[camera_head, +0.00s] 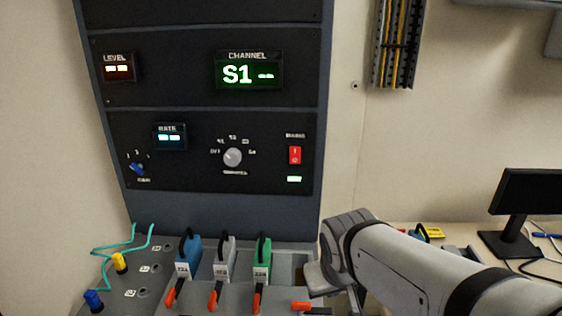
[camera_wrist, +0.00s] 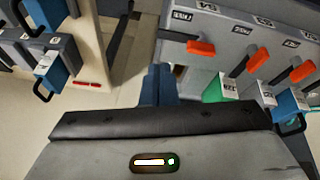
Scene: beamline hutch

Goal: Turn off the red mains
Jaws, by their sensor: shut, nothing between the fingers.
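The red mains switch (camera_head: 295,155) is a small rocker marked I above O, at the right of the panel's lower section in the head view. A green lamp (camera_head: 294,179) glows just below it. The small label above it is blurred. Which side of the rocker is pressed in cannot be told. My gripper (camera_wrist: 158,72) is shut and empty in the wrist view, its dark blue fingers together. In the head view my arm reaches in from the lower right, with its end below and right of the switch, apart from it. The switch is outside the wrist view.
A knob (camera_head: 232,157) and a blue selector (camera_head: 138,169) share the panel. Below stand blue (camera_head: 188,256), white (camera_head: 224,260) and green (camera_head: 262,258) handled modules with orange levers (camera_wrist: 202,47). A monitor (camera_head: 532,205) stands at right. The space before the switch looks clear.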

